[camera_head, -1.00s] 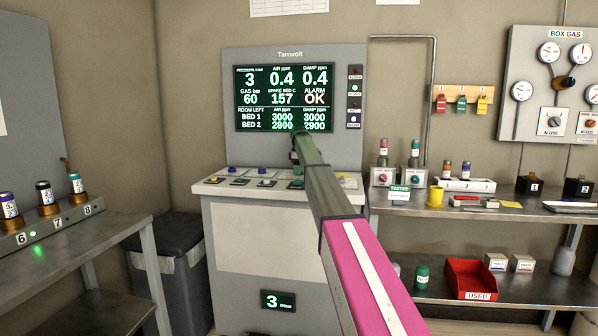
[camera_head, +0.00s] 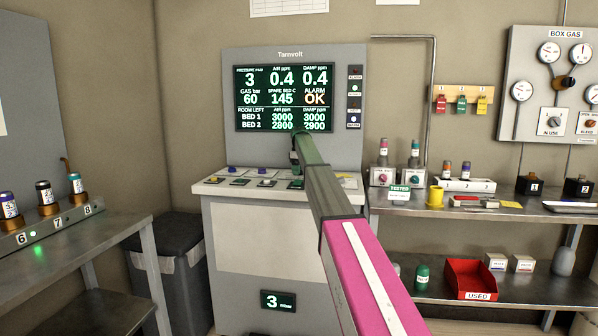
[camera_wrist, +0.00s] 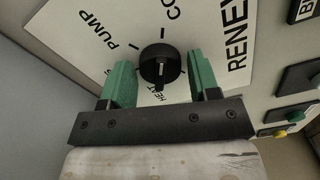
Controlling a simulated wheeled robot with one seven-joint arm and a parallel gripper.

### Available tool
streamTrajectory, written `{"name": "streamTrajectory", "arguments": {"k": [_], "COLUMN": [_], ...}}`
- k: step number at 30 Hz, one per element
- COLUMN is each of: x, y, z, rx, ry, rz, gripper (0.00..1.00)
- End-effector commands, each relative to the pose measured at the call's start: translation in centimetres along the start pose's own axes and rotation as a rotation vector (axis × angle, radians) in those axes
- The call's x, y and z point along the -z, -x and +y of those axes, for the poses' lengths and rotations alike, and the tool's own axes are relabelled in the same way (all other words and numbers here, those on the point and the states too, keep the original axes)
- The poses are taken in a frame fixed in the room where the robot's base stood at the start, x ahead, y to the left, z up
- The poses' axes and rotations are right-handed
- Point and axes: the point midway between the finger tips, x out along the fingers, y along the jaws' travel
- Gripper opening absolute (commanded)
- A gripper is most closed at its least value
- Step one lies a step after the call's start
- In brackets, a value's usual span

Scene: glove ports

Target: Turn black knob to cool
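The black knob (camera_wrist: 161,64) sits on a white label plate (camera_wrist: 205,28) in the wrist view. Its bar reaches down in the picture, close to the word HEAT. PUMP is printed at upper left, a partly cut-off word starting CO above, and RENE... at right. The green fingers of my gripper (camera_wrist: 159,70) stand apart on either side of the knob, with a visible gap on each side. In the head view my arm reaches to the grey Tarnvolt console (camera_head: 262,240), and the knob is hidden there.
The console's screen (camera_head: 283,97) reads SPARE BED C 145 and ALARM OK. More buttons line the console's sloped top (camera_head: 232,182). A metal bench (camera_head: 535,205) with small items stands at right, a black bin (camera_head: 172,255) at left.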

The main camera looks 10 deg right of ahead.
Motion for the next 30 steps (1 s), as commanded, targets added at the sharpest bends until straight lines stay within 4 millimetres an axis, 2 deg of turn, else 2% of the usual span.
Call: {"name": "streamTrajectory", "arguments": {"k": [14, 20, 30], "x": [0.0, 0.0, 0.1], "y": [0.6, 2.9, 9.2], "z": [0.0, 0.1, 0.1], "rx": [0.0, 0.0, -0.001], "ry": [0.002, 0.002, 0.001], "rz": [0.0, 0.0, 0.001], "gripper": [0.69, 0.69, 0.69]}}
